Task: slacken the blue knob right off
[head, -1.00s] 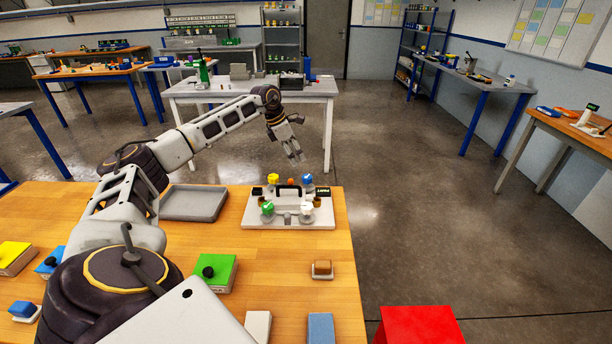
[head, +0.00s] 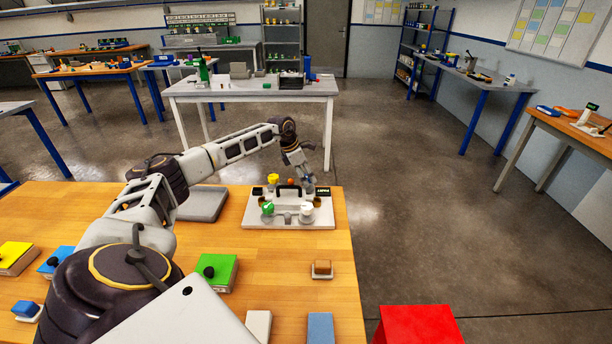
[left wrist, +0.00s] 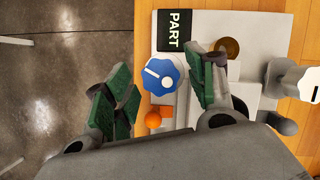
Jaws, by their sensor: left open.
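The blue knob (left wrist: 161,76) shows in the left wrist view, a lobed blue disc with a white pointer line, on the grey-white fixture (head: 253,221). My left gripper (left wrist: 160,95) is open, with one green-padded finger on each side of the knob. Whether the pads touch it I cannot tell; gaps show on both sides. In the head view my left gripper (head: 309,183) comes down over the fixture's far right corner and hides the blue knob. The fixture also carries a yellow knob (head: 273,178), a green knob (head: 268,208) and a white knob (head: 307,209). My right gripper is not in view.
A black "PART" label (left wrist: 175,30) and an orange piece (left wrist: 153,119) are close to the blue knob. A grey tray (head: 203,205) lies left of the fixture.

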